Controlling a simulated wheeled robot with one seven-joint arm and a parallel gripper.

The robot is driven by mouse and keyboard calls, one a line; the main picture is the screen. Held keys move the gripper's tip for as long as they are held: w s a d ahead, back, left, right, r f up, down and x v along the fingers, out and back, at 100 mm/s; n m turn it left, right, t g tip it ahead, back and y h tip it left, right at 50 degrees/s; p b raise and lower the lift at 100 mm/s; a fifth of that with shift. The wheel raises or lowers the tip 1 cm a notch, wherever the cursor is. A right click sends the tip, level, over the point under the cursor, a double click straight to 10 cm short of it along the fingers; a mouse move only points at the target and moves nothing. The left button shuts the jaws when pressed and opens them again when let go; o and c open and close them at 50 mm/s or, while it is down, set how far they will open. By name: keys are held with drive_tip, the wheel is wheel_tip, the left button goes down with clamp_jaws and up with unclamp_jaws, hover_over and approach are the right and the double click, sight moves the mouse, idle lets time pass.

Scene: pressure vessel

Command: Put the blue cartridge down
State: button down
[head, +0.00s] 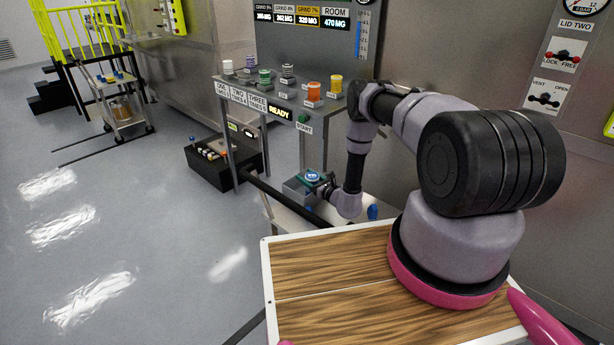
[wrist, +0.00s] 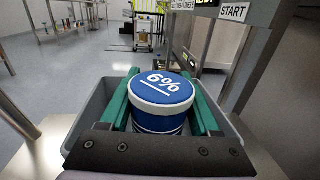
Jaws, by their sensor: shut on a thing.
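The blue cartridge (wrist: 160,92) has a blue top marked 6% and a white rim. It stands between the two green fingers of my gripper (wrist: 162,100), which are shut on it. In the head view the cartridge (head: 313,175) shows small, with my gripper (head: 318,181) around it. A grey open bin (wrist: 92,107) surrounds the gripper and cartridge in the wrist view, and its box (head: 297,193) shows on a low shelf in the head view. Whether the cartridge's base touches the bin floor is hidden.
A metal bench (head: 262,88) with several coloured cartridges on pads stands behind, with a START button (head: 304,118) at its edge. A black crate (head: 207,178) with several items sits on the floor to the left. A blue object (head: 372,212) stands right of the bin. The left floor is open.

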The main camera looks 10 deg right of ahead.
drive_tip(key=shift+c, duration=0.6)
unclamp_jaws()
